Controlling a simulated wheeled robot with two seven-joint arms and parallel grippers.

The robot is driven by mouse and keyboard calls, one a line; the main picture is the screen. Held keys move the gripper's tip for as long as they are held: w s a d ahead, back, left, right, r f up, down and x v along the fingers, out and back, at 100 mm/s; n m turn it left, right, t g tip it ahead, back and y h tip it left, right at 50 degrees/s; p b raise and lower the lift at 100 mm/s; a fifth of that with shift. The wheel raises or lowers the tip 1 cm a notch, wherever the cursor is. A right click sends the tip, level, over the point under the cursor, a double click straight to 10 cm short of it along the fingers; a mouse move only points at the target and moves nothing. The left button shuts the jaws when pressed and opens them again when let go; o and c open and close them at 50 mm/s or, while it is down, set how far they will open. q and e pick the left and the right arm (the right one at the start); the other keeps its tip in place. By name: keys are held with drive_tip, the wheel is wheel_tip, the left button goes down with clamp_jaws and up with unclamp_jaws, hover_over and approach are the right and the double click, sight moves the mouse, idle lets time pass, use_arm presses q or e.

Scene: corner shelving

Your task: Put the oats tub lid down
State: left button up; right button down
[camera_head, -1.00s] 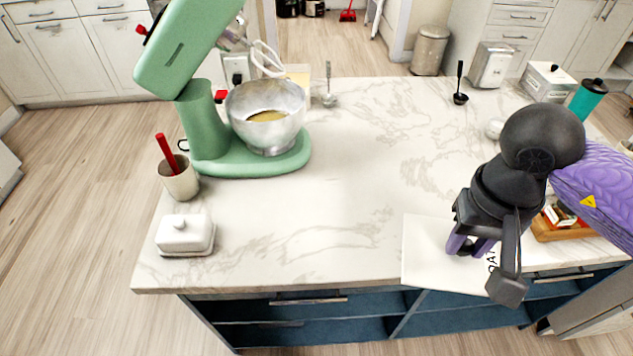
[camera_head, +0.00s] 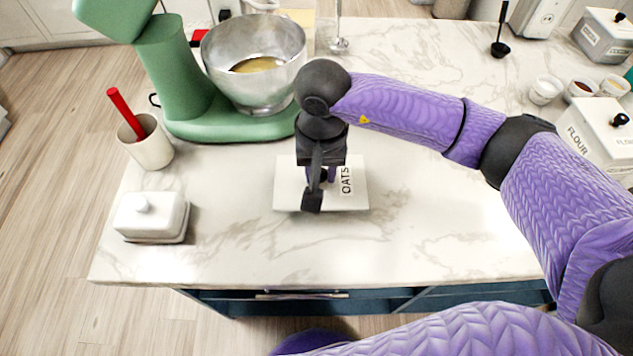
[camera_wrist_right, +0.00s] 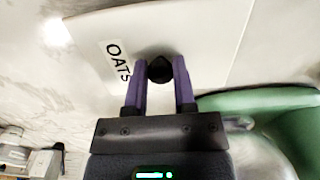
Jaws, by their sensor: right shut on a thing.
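The oats tub lid (camera_head: 288,188) is a flat white square with a black-lettered OATS label. My left gripper is not in view.
A green stand mixer (camera_head: 180,80) with a steel bowl (camera_head: 255,50) stands behind the lid. A white butter dish (camera_head: 150,215) and a cup (camera_head: 147,145) are at left. A flour tub (camera_head: 598,135) stands at far right. The counter (camera_head: 430,225) right of the lid is bare.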

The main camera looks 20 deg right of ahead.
sight(321, 174)
wheel_tip(321, 174, down, 3)
drive_tip(key=shift+f+b, duration=0.2)
drive_tip(key=shift+b, duration=0.25)
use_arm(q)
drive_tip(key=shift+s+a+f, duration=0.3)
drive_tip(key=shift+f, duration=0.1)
use_arm(e)
drive_tip(key=shift+f, duration=0.2)
drive_tip(key=shift+c, duration=2.2)
unclamp_jaws()
drive_tip(key=shift+r, duration=0.15)
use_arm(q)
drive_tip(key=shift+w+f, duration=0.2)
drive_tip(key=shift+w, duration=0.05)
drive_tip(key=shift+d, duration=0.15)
